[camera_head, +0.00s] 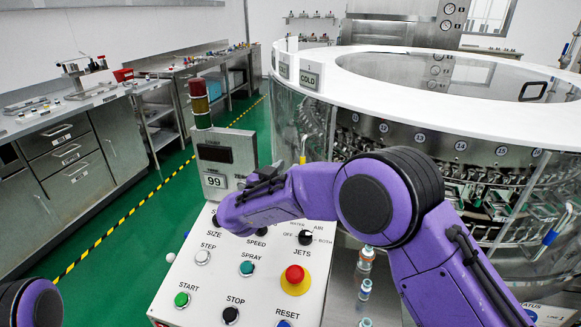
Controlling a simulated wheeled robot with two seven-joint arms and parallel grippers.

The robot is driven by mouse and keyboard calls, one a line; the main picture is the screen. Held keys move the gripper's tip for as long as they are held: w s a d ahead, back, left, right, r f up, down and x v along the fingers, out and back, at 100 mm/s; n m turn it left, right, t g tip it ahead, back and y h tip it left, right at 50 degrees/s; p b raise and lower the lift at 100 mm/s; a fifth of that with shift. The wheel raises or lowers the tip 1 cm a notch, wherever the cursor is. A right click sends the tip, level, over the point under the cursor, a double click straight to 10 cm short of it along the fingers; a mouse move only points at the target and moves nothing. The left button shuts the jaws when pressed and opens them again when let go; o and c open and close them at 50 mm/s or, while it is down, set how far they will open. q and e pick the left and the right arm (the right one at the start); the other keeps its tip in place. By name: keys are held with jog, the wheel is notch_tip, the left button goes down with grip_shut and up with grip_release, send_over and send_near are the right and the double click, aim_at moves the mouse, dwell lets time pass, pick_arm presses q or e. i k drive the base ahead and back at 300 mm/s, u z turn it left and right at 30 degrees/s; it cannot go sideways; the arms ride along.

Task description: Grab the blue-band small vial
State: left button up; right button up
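Several small vials stand in a row on the steel ledge between the control panel and the washer. The one at the back (366,258) shows a reddish band. The middle vial (365,289) is small and looks blue-banded, though its colour is hard to read. A front vial (365,322) is cut off by the lower picture edge. My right arm reaches in from the lower right, and its dark gripper (264,184) is above the control panel, left of and apart from the vials. Its fingertips do not show clearly. My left gripper is out of view; only a purple link shows at lower left.
The sloped white control panel (212,268) with knobs and a red stop button (294,275) lies under my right forearm. The round glass-walled washer (480,115) fills the right. A signal tower (201,105) rises behind the panel. Green floor is open at left before steel benches.

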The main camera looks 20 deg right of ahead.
aim_at(366, 288)
jog(key=k, duration=1.5)
